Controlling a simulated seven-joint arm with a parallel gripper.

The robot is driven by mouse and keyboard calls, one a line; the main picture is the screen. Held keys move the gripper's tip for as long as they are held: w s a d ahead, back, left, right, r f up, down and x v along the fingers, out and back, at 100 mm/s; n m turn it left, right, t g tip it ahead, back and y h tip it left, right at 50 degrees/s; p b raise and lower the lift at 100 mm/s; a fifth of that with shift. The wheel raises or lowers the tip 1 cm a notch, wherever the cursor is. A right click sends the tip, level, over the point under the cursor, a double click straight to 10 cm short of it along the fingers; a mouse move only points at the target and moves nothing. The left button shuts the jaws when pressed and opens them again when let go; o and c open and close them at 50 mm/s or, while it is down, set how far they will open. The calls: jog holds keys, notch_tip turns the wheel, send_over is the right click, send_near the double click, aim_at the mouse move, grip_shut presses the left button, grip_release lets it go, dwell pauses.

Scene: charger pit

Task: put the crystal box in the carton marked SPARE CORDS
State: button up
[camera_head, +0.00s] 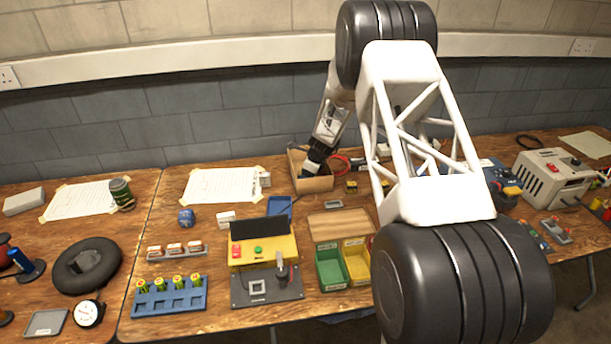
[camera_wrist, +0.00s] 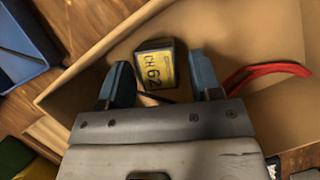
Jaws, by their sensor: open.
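The crystal box (camera_wrist: 156,68) is a small dark block with a yellow label reading CH 62. In the wrist view it lies inside an open cardboard carton (camera_wrist: 235,28), apparently on its floor. My gripper (camera_wrist: 162,76) is open, with one blue finger on each side of the box's near end; I cannot tell whether either touches it. In the head view my gripper (camera_head: 312,168) reaches down into the carton (camera_head: 317,186) at the back middle of the bench. The box is hidden there. No carton marking is readable.
A red cord (camera_wrist: 265,72) lies in the carton right of the box. A blue tray (camera_head: 279,206) stands left in front of the carton. Small yellow-and-black blocks (camera_head: 352,187) stand to its right. A yellow console (camera_head: 262,247) and green bin (camera_head: 330,266) are nearer the front.

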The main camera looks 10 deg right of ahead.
jog(key=shift+r, duration=0.1)
jog(key=v, duration=1.2)
jog(key=shift+s, duration=0.1)
jog(key=shift+r, duration=0.1)
dwell(0.5)
jog(key=s+a+r+n+h, duration=0.15)
jog(key=s+r+n, duration=0.35)
jog(key=s+r, duration=0.7)
jog(key=s+a+r+n, duration=0.2)
jog(key=s+r+n, duration=0.4)
jog(key=s+r, duration=0.65)
jog(key=s+n+t+h, duration=0.1)
jog(key=s+n, duration=1)
jog(key=s, duration=2.4)
jog(key=shift+s+h, duration=0.4)
jog(key=shift+h, duration=0.45)
